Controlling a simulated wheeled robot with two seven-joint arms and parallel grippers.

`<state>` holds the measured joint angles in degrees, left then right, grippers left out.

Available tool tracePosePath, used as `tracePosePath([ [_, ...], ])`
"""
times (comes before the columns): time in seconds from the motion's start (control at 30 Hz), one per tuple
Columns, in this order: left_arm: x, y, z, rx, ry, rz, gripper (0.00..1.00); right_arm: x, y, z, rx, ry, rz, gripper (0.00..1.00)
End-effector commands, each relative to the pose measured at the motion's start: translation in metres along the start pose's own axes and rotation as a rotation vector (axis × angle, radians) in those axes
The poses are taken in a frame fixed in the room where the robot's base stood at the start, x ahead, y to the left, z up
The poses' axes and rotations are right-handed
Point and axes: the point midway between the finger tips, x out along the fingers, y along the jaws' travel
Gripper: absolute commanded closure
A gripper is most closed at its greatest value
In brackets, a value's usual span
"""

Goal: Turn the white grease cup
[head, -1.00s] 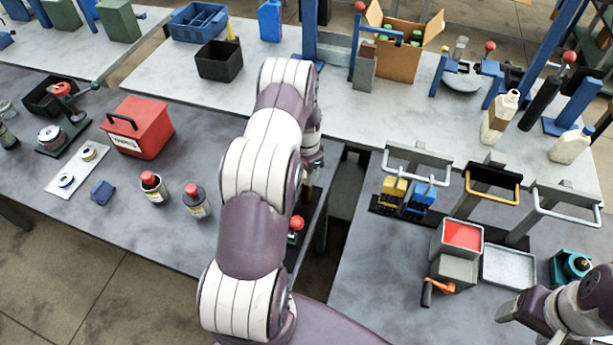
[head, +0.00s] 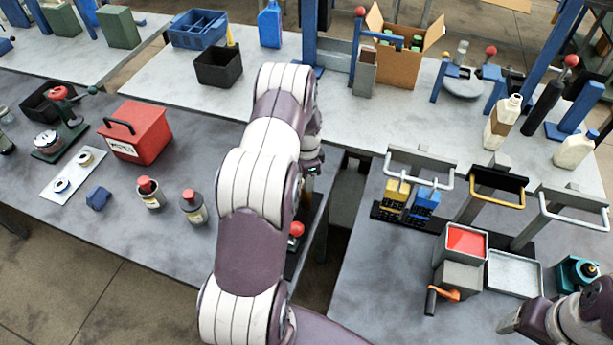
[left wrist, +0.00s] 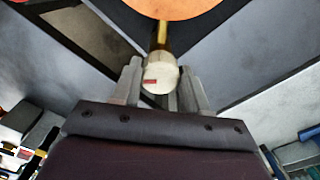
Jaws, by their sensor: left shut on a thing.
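The white grease cup (left wrist: 158,74) shows in the left wrist view as a short cream-white cylinder with a small red mark, on a brass stem (left wrist: 161,36). My left gripper (left wrist: 160,88) is shut on the cup, one finger on each side. In the head view my left gripper (head: 311,167) is at the right edge of the left table, mostly behind my own arm, and the cup is hidden there. My right gripper (head: 512,320) is at the lower right, cut off by my arm; its opening is unclear.
An orange disc (left wrist: 175,6) lies beyond the stem. A red knob (head: 296,229) is close to my left arm. Two red-capped bottles (head: 150,195) and a red box (head: 136,132) stand left. A red-topped grey box (head: 466,241) and a tray (head: 515,275) are right.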

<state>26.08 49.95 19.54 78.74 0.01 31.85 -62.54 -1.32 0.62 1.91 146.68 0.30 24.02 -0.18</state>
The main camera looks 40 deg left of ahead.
Motion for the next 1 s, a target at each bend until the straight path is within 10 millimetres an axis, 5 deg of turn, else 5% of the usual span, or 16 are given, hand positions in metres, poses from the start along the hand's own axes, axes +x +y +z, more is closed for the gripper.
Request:
tracePosePath([
  [0.1, -0.002, -0.002, -0.001, -0.001, 0.002, -0.005, 0.87, -0.001, 0.000, 0.000, 0.000, 0.000, 0.000, 0.31],
  [0.13, -0.003, -0.002, -0.001, -0.001, 0.003, -0.006, 0.46, -0.001, 0.000, 0.000, 0.000, 0.000, 0.000, 0.31],
  [0.2, -0.002, -0.002, -0.001, -0.001, 0.002, -0.005, 0.31, -0.001, 0.000, 0.000, 0.000, 0.000, 0.000, 0.31],
  [0.57, -0.006, -0.002, -0.001, -0.001, 0.002, -0.004, 0.31, 0.004, 0.000, 0.001, 0.000, 0.000, 0.000, 0.31],
  [1.0, -0.099, -0.001, 0.000, -0.001, 0.004, -0.007, 0.31, 0.039, 0.000, 0.005, 0.000, 0.000, 0.000, 0.31],
])
